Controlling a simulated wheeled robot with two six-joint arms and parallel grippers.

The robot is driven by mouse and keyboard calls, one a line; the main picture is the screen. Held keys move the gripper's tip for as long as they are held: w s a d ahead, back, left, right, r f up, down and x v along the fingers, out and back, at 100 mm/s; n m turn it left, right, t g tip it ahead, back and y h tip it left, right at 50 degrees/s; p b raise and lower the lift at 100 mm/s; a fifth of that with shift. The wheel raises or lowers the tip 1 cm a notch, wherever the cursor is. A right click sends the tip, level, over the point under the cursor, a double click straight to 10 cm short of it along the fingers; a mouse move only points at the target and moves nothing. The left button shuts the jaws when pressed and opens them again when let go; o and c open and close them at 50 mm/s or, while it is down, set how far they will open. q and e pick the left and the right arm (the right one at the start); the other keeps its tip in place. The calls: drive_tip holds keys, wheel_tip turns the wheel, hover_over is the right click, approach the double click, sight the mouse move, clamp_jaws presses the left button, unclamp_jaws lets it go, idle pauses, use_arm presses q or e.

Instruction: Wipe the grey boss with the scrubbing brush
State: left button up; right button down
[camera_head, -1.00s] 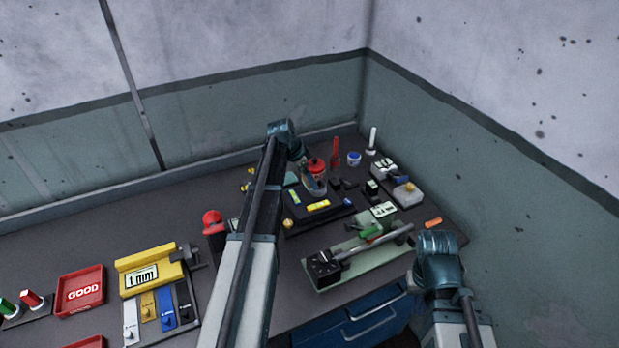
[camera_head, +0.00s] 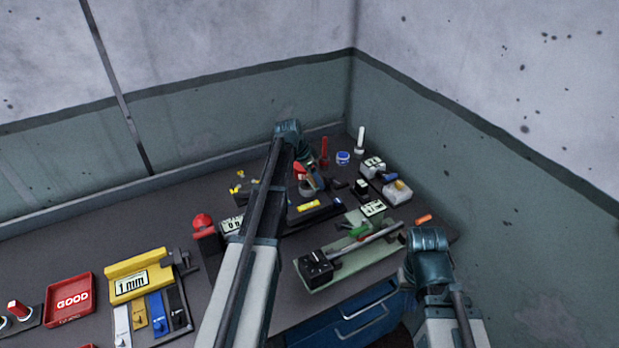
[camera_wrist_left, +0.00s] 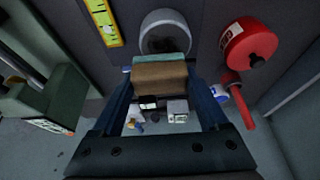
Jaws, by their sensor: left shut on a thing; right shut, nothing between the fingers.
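In the left wrist view, my left gripper (camera_wrist_left: 160,95) is shut on the scrubbing brush (camera_wrist_left: 160,76), a block with a brown side and a teal strip. The grey boss (camera_wrist_left: 165,30), a round grey piece with a dark centre, lies just beyond the brush. I cannot tell whether they touch. In the head view my left gripper (camera_head: 309,180) is low over the back of the bench, and the brush is too small to make out. My right gripper (camera_head: 409,275) is at the bench's front right, away from the boss; its fingers are mostly hidden, with nothing seen held.
A red round-topped object (camera_wrist_left: 250,43) and a red handle (camera_wrist_left: 243,105) stand right of the boss. A yellow label (camera_wrist_left: 103,22) lies left of it. A green fixture with a rod (camera_head: 350,255) lies between the arms. A white post (camera_head: 360,140) stands at the back.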

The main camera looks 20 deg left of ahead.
use_arm(q)
drive_tip(key=shift+d, duration=0.15)
drive_tip(key=shift+w+r+p, duration=0.15)
drive_tip(key=shift+r+p, duration=0.35)
drive_tip(key=shift+p, duration=0.1)
wheel_tip(320, 180, up, 5)
drive_tip(key=p, duration=0.4)
drive_tip(key=shift+p, duration=0.4)
wheel_tip(320, 180, up, 3)
drive_tip(key=p, duration=0.3)
